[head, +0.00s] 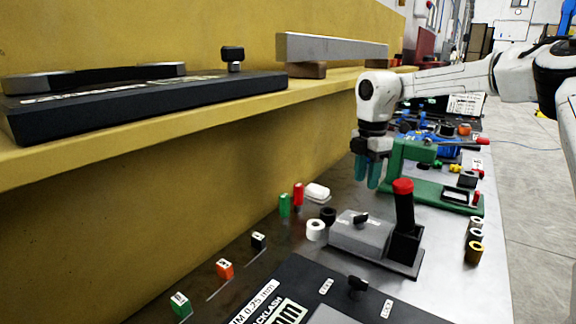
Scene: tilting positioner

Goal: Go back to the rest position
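My gripper (368,173) hangs from my white arm, which reaches in from the right. Its two teal fingers point down above the bench, beside the left end of a green fixture (398,158). The fingers are close together and I see nothing between them. From this angle I cannot tell whether they are open or shut. A grey block fixture (360,235) on a dark base, with a black upright post (404,211) capped in red, stands nearer to me than the gripper. The gripper appears apart from it.
A yellow ledge (140,125) runs along the left, bearing a black plate (150,98) and a grey bar (330,47). Small coloured blocks (225,269), red and green cylinders (298,194) and rings (316,230) stand on the bench. Floor (535,200) is open at right.

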